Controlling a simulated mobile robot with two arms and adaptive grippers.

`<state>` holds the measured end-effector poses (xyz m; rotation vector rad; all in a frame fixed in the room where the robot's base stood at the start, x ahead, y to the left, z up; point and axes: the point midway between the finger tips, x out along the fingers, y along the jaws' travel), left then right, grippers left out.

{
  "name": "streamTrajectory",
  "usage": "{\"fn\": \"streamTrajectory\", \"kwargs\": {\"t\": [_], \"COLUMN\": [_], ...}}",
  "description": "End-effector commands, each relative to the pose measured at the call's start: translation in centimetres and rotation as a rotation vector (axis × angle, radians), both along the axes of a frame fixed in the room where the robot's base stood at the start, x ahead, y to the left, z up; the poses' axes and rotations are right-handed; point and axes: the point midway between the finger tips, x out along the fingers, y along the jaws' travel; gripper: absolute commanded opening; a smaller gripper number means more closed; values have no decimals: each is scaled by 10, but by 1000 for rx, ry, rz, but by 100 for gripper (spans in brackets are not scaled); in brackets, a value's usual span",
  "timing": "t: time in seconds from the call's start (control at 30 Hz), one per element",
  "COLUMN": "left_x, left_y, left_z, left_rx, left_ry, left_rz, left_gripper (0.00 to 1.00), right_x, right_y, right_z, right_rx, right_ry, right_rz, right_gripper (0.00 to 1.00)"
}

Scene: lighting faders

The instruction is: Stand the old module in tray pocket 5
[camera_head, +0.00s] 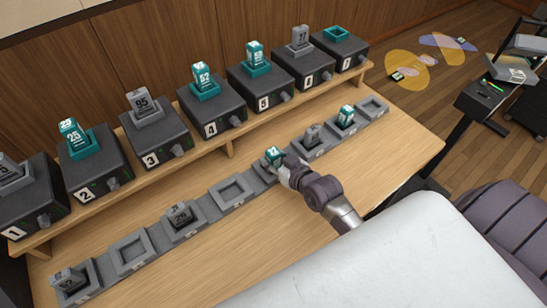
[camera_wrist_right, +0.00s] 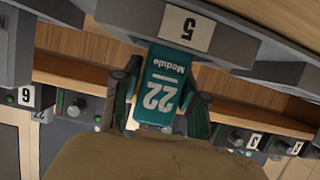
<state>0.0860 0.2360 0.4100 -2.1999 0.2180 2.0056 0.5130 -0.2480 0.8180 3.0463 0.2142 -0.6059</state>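The teal module (camera_wrist_right: 165,88), marked 22, stands between the fingers of my right gripper (camera_wrist_right: 160,100) in the right wrist view. A finger lies against each side of it. In the head view this module (camera_head: 273,155) is at the tray pocket (camera_head: 258,184) in the middle of the row, with my right gripper (camera_head: 284,164) at its right. The wrist view shows the label 5 (camera_wrist_right: 187,25) on the pocket's front, next to the module. Whether the module's foot rests fully on the pocket floor is hidden. My left gripper is out of view.
The tray row holds grey modules in several pockets and a teal module (camera_head: 346,115) near the right end. Empty pockets include one (camera_head: 232,190) just left. Behind, black numbered boxes stand on a wooden shelf; box 7 (camera_head: 340,50) has an empty teal socket (camera_head: 336,33).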

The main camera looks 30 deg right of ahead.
Motion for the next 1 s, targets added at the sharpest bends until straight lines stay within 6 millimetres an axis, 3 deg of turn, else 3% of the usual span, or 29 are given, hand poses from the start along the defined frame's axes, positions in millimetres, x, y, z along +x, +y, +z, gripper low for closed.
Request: {"fn": "streamTrajectory", "kwargs": {"t": [0.1,0.47,1.0], "left_x": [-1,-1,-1], "left_y": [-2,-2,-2], "left_z": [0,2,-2], "left_rx": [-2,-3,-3], "left_ry": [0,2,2], "left_rz": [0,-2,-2], "left_gripper": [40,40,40], "right_x": [0,-3,-96], "right_y": [0,-1,-14], "right_z": [0,4,42], "right_rx": [0,0,0], "right_ry": [0,1,3], "right_rz": [0,0,0], "right_gripper": [62,62,62]}}
